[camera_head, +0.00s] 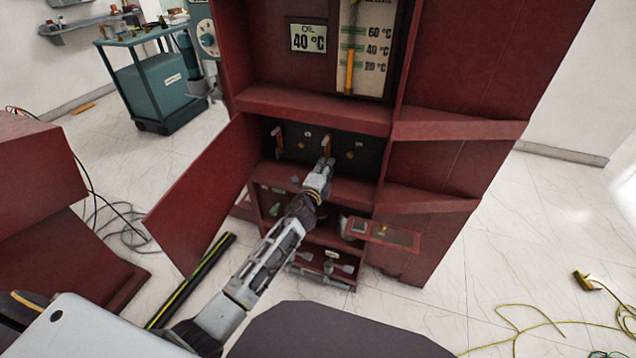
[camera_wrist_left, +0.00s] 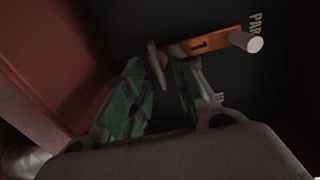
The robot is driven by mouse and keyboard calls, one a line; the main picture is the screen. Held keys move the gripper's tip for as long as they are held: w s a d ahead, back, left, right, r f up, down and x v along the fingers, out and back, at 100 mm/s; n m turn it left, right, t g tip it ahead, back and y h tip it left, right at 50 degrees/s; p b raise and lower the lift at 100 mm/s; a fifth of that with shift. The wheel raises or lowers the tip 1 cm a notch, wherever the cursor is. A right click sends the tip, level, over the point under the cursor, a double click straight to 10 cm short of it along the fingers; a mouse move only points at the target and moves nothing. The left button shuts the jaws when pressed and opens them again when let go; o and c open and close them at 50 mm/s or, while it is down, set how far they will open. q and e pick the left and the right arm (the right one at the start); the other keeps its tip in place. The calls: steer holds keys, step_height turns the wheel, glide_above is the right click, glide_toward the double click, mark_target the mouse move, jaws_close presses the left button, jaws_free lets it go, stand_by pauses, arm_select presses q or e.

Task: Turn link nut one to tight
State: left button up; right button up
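In the left wrist view, an orange link bar (camera_wrist_left: 200,44) marked "1" lies on a dark panel, with a pale stud (camera_wrist_left: 246,41) at its right end. A small brownish nut (camera_wrist_left: 154,58), link nut one, is at the bar's left end. In the head view, my left gripper (camera_head: 326,168) reaches into the red cabinet's middle bay, just below an orange link (camera_head: 327,143). The gripper hides the nut there. My right gripper is not in view.
The red cabinet (camera_head: 455,165) has an open door (camera_head: 205,195) left of my arm. A small shelf (camera_head: 390,236) juts out below. A teal cart (camera_head: 150,85) and yellow cable (camera_head: 510,335) are farther off.

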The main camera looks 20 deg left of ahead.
arm_select(q)
steer(key=s, duration=1.1)
steer(key=shift+s+a, duration=0.2)
steer(key=shift+s, duration=0.05)
stand_by(0.3)
stand_by(0.5)
